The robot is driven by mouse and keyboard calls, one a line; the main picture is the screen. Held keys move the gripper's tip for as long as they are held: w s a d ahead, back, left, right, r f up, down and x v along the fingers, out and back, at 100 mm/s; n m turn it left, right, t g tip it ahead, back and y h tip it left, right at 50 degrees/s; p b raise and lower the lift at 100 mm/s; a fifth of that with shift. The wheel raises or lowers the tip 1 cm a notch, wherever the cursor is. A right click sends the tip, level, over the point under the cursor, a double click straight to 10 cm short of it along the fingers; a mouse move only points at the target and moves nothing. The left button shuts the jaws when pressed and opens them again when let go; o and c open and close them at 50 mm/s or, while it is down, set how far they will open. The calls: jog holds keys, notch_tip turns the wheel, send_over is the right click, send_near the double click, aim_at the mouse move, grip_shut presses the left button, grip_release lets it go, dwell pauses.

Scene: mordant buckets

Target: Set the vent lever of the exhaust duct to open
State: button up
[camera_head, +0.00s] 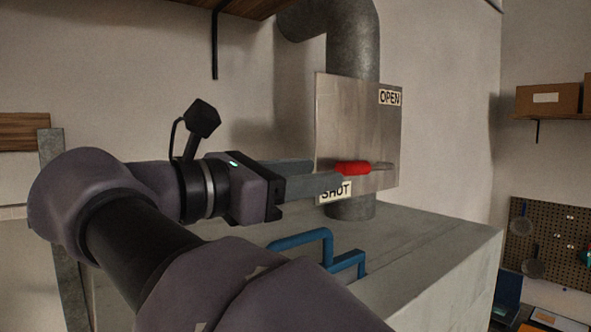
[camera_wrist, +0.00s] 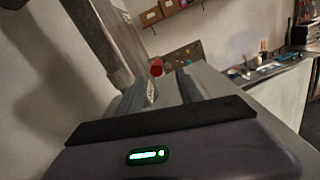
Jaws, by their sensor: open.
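The exhaust duct (camera_head: 354,55) is a grey pipe that bends at the top and comes down behind a metal plate (camera_head: 352,115). The plate carries an OPEN label (camera_head: 390,97) at its upper right and a SHUT label (camera_head: 335,191) at its lower left, partly hidden by a finger. The vent lever's red grip (camera_head: 353,168) lies about level, its thin rod running right to the plate; the grip also shows in the wrist view (camera_wrist: 157,68). My gripper (camera_head: 328,174) is open, its fingertips close to the red grip. I cannot tell whether they touch it.
The duct stands on a grey block (camera_head: 430,245) with blue pipe handles (camera_head: 300,240) in front. A dark bracket (camera_head: 215,45) hangs under a shelf above. Boxes (camera_head: 548,99) sit on a right wall shelf, over a pegboard (camera_head: 550,240). The wall right of the plate is clear.

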aim_at(361, 168)
jog(key=x, duration=1.1)
jog(key=shift+w+a, duration=0.1)
jog(key=shift+w, duration=0.05)
jog(key=shift+w+d, duration=0.25)
jog(key=shift+w, duration=0.1)
jog(key=shift+a+f, duration=0.1)
jog(key=shift+a, duration=0.05)
grip_shut()
dwell(0.3)
